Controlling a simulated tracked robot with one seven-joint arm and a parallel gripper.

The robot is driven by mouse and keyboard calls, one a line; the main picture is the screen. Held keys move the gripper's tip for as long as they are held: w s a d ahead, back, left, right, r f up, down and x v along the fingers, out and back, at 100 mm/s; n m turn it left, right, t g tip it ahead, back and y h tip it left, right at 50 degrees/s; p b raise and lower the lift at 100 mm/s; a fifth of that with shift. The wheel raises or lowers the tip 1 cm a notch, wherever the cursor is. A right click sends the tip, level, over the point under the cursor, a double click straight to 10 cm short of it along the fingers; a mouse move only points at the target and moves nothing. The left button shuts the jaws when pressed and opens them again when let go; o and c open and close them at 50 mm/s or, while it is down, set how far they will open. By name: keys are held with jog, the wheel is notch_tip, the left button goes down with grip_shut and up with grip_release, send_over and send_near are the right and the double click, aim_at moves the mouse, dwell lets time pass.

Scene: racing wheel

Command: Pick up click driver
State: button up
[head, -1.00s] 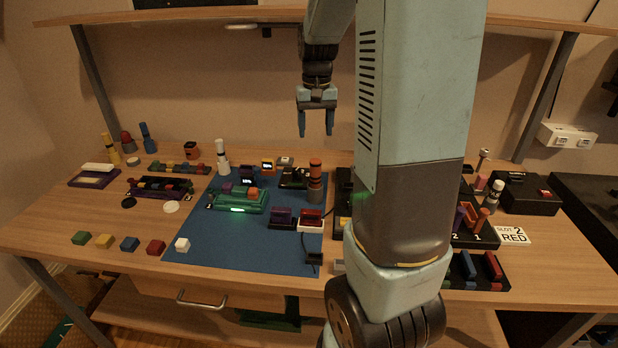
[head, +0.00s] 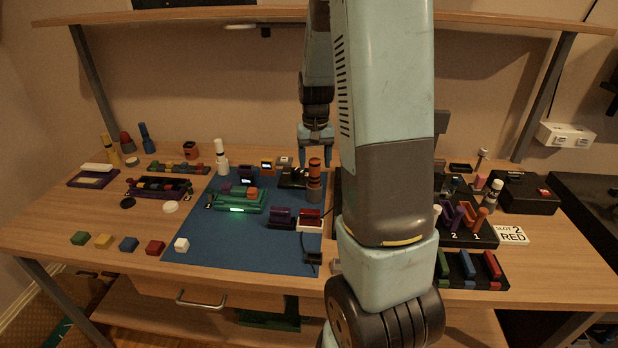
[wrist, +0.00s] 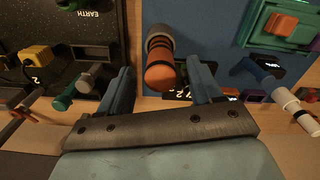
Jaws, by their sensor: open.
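An upright orange and black handled tool, which looks like the click driver (head: 315,178), stands at the right side of the blue mat. In the wrist view the same tool (wrist: 160,65) shows its orange end towards the camera, in the gap between the fingers. My gripper (head: 315,158) is open and points down, with its fingertips close to the tool's top. Both fingers show in the wrist view (wrist: 163,85), one on each side of the tool, with visible gaps. The head view does not show clearly whether the fingers are behind or above it.
A white and black tool (head: 221,157) stands at the back of the blue mat (head: 190,245). A green fixture (head: 237,203) sits left of the orange tool. Dark red and purple blocks (head: 310,219) lie just in front of it. My arm hides part of the table to the right.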

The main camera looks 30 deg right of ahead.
aim_at(314, 171)
jog(key=shift+f, duration=2)
grip_shut()
